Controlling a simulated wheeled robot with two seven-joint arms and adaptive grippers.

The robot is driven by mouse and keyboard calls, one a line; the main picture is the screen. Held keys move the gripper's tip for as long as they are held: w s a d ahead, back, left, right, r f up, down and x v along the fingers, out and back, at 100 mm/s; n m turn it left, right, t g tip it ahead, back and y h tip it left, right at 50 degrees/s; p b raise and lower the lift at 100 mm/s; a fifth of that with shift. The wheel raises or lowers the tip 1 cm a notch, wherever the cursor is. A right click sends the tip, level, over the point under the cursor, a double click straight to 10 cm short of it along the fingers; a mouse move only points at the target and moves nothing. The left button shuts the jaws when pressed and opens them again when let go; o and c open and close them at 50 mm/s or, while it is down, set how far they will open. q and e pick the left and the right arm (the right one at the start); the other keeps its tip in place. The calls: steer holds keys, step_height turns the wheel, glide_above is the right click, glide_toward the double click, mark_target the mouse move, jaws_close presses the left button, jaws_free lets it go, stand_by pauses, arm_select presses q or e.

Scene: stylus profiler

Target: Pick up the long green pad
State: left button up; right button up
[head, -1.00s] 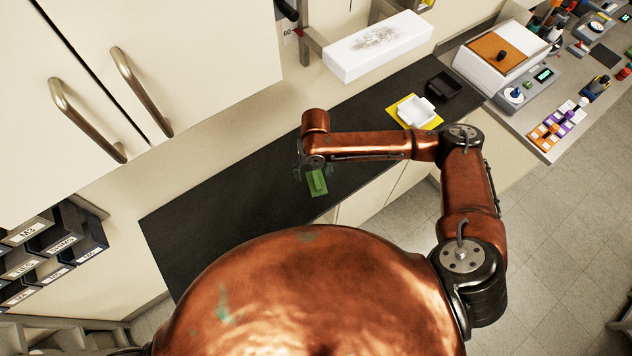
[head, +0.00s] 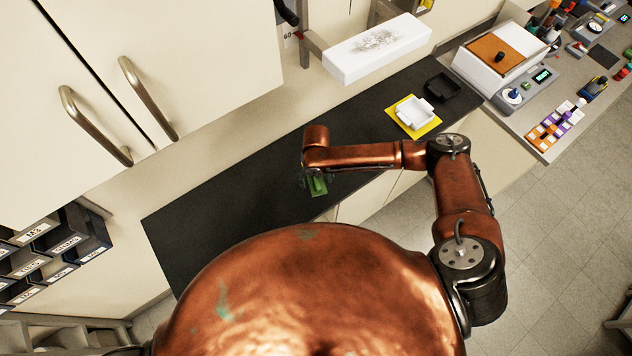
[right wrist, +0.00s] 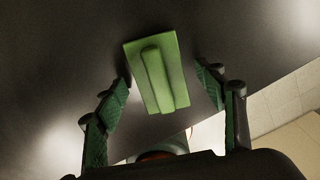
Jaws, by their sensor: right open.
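The long green pad (right wrist: 155,72) is a flat green piece with a raised long ridge along its middle. It lies on the black worktop in the right wrist view, and part of it shows in the head view (head: 318,187), below my right wrist. My right gripper (right wrist: 167,90) is open, with one green-faced finger on each side of the pad. Gaps show between the fingers and the pad's edges, so it holds nothing. In the head view my right gripper (head: 315,180) is partly hidden by my arm. My left gripper is not in view.
The black worktop (head: 225,210) is clear on the left. A white tray on a yellow mat (head: 435,121) and a black tray (head: 443,87) lie to the right. A white box (head: 377,47) juts out above the back. Cabinet doors (head: 180,50) stand at left.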

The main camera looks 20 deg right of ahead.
steer(key=shift+c, duration=0.4)
steer(key=c, duration=1.2)
steer(key=shift+o, duration=0.2)
steer(key=shift+r, duration=0.2)
steer(key=shift+r, duration=0.6)
steer(key=s+r, duration=0.1)
steer(key=r, duration=0.1)
steer(key=s+r, duration=0.1)
steer(key=r, duration=0.1)
steer(key=s+r+b, duration=0.1)
steer(key=s+r, duration=0.1)
steer(key=shift+r, duration=0.2)
steer(key=s+r+b, duration=0.1)
steer(key=s+r, duration=0.4)
steer(key=s, duration=0.5)
steer(key=shift+a+b, duration=0.15)
steer(key=shift+b, duration=0.15)
